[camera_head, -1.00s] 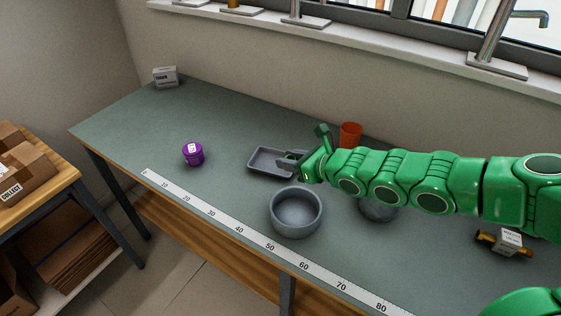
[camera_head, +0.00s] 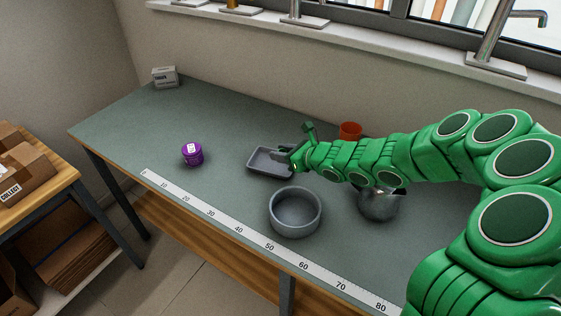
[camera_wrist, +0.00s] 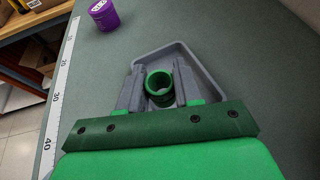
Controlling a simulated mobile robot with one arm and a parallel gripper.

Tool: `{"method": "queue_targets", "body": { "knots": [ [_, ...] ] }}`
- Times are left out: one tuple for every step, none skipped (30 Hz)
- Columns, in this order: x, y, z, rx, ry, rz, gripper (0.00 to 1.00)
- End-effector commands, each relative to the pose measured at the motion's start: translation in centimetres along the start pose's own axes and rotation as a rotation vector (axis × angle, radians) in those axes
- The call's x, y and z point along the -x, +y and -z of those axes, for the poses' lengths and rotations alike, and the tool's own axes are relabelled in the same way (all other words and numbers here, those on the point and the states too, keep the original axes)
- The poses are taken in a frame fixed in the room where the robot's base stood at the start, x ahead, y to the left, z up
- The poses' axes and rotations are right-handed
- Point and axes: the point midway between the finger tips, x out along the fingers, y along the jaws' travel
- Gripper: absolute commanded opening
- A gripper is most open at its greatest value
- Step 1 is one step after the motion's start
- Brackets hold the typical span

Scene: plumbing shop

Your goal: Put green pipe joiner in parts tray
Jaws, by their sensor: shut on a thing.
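The green pipe joiner (camera_wrist: 160,87) is a short open ring. In the wrist view it sits between the two grey fingers of my gripper (camera_wrist: 158,92), which is shut on it. The grey parts tray (camera_wrist: 203,69) lies behind and around it in that view. In the head view my gripper (camera_head: 289,157) is at the right end of the parts tray (camera_head: 262,171), over or just inside it. The joiner is mostly hidden there by my gripper. I cannot tell whether the joiner touches the tray floor.
A grey round bowl (camera_head: 296,227) stands in front of the tray. A white box (camera_head: 165,77) is far back.

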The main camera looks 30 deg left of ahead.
Motion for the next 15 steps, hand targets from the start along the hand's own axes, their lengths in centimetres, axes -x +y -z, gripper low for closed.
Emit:
{"method": "queue_targets", "body": {
  "knots": [
    [-0.5,-0.2,0.5,0.000,0.003,-0.001,0.06],
    [-0.8,-0.3,0.7,0.000,0.003,-0.002,0.06],
    [-1.1,-0.5,0.9,0.000,0.003,-0.002,0.06],
    [-1.3,-0.6,1.1,0.000,0.002,-0.001,0.06],
    [-1.5,-0.8,1.2,0.000,0.002,-0.001,0.06],
    [-1.7,-0.9,1.3,0.000,0.001,-0.001,0.06],
    [-1.9,-1.0,1.4,0.001,0.000,0.000,0.06],
    [-2.0,-1.1,1.4,0.001,0.000,0.000,0.06],
    [-2.1,-1.2,1.5,0.001,0.000,0.000,0.06],
    [-2.1,-1.2,1.5,0.001,-0.001,0.001,0.06],
    [-2.2,-1.2,1.5,0.001,-0.001,0.001,0.06],
    [-2.2,-1.3,1.5,0.001,-0.001,0.001,0.06],
    [-2.3,-1.3,1.6,0.001,-0.001,0.001,0.06],
    [-2.4,-1.3,1.6,0.001,0.000,0.001,0.06],
    [-2.5,-1.4,1.7,0.001,0.000,0.001,0.06]
  ]
}}
